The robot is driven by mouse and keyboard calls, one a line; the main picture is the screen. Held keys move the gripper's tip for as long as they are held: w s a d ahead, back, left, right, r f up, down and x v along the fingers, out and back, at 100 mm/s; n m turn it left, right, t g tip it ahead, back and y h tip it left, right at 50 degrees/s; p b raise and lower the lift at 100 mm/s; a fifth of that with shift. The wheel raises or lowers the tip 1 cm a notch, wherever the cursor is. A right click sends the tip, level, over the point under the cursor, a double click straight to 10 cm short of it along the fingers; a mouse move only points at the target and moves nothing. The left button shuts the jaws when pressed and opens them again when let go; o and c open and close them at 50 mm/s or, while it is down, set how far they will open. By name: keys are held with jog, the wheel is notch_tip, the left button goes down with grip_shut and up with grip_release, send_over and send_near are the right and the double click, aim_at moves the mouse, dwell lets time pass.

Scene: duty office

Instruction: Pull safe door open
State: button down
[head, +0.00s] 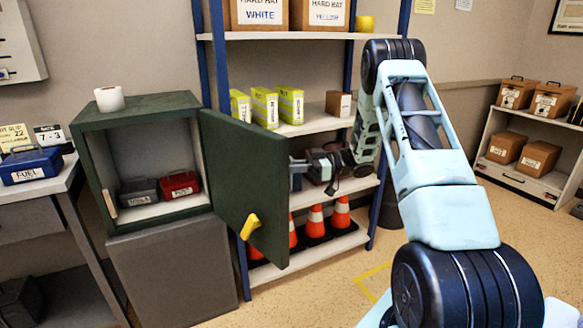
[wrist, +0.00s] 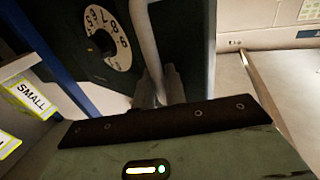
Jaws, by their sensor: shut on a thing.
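The dark green safe (head: 150,103) stands open on a grey cabinet. Its door (head: 232,165) is swung wide out to the right, with a yellow lever (head: 250,227) low on the face towards the head camera. My gripper (head: 294,170) is at the far side of the door, its tips partly hidden by the door edge. In the wrist view, my gripper (wrist: 163,88) is shut on a pale metal handle (wrist: 146,40) on the dark door face, beside a white numbered dial (wrist: 106,36).
A shelf rack with blue posts (head: 219,50) is close behind the door, holding yellow boxes (head: 265,105) and orange cones (head: 316,217).

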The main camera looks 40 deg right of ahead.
jog(key=shift+w+a+r, duration=0.1)
jog(key=shift+w, duration=0.05)
jog(key=c, duration=1.5)
grip_release()
jog(key=shift+c, duration=0.2)
jog(key=b+v, duration=0.2)
jog(key=v, duration=1.5)
jog(key=shift+d, duration=0.25)
